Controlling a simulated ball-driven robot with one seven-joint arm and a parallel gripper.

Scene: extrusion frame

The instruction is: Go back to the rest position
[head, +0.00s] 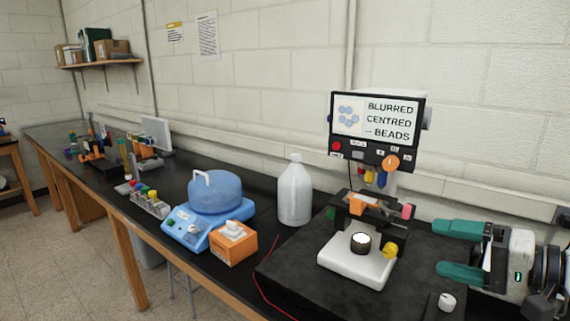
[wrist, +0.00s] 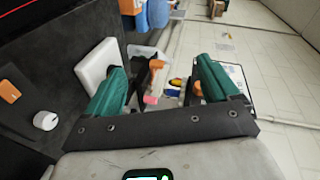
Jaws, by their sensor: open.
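My gripper (head: 450,250) is at the right of the head view, with its two green fingers apart and nothing between them. It points left toward the microscope (head: 345,262), which has a white base, a dark stage and a screen (head: 375,130) reading "BLURRED CENTRED BEADS". The fingertips are to the right of the stage and appear apart from it. In the wrist view my gripper (wrist: 160,85) is also open, and the white microscope base (wrist: 97,65) shows beside the left finger. The screen is partly hidden behind the right finger there.
A white knob (head: 446,301) sits on the dark slab (head: 300,265) below my gripper. A plastic jug (head: 295,195), an orange tissue box (head: 233,243) and a blue centrifuge (head: 213,205) stand left of the microscope. A red wire (head: 262,285) runs along the slab's left edge. The wall is close behind.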

